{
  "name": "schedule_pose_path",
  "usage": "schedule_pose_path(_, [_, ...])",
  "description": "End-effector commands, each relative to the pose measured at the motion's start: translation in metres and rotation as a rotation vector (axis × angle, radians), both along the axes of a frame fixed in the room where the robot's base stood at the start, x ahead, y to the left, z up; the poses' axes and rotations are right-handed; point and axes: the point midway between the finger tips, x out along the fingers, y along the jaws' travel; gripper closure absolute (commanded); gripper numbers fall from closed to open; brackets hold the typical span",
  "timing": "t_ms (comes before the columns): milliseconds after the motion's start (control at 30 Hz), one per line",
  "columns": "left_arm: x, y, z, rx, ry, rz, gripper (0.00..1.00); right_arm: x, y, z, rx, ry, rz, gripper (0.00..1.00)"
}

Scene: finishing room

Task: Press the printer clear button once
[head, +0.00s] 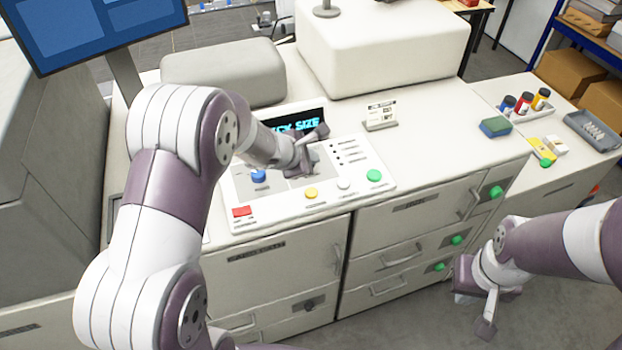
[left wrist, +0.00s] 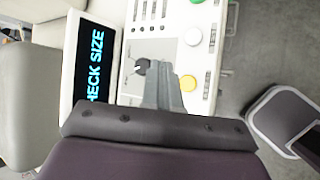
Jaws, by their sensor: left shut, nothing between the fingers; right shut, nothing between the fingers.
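The printer's control panel (head: 270,199) is a light sloped plate with a blue button (head: 258,176), red button (head: 242,211), yellow button (head: 311,193), white button (head: 344,184) and green button (head: 374,175). Their labels are too small to read, so I cannot tell which is clear. My left gripper (head: 304,168) is shut and empty over the panel's middle, behind the yellow button. In the left wrist view its fingers (left wrist: 166,88) appear beside the yellow button (left wrist: 188,83); contact cannot be told. My right gripper (head: 474,300) is shut and empty, low in front of the cabinets.
A display (left wrist: 95,62) behind the panel reads "CHECK SIZE". A small card stand (head: 381,117) is right of it. A blue-green sponge (head: 495,127) and a bottle tray (head: 525,110) stand farther right. Cabinet drawers with green knobs (head: 456,240) face my right arm.

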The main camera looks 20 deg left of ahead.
Motion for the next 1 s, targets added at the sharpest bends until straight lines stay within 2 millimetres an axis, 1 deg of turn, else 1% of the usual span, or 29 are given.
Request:
schedule_pose_path(100, [0.003,0.002,0.002,-0.026,-0.002,0.042,1.0,0.0,0.0,0.0,0.0,0.0,0.0,1.0])
schedule_pose_path(367, [0.002,0.002,0.002,-0.026,0.001,0.044,1.0,0.0,0.0,0.0,0.0,0.0,0.0,1.0])
schedule_pose_path(533, [0.002,0.002,-0.004,-0.025,0.001,0.043,1.0,0.0,0.0,-0.005,0.0,0.0,0.0,1.0])
schedule_pose_path(667, [0.002,0.002,-0.016,-0.024,0.002,0.041,1.0,0.0,0.0,-0.015,0.0,0.0,0.0,1.0])
schedule_pose_path(1000, [0.002,0.002,-0.066,-0.025,0.002,0.041,1.0,0.0,0.0,-0.054,0.0,0.0,0.0,1.0])
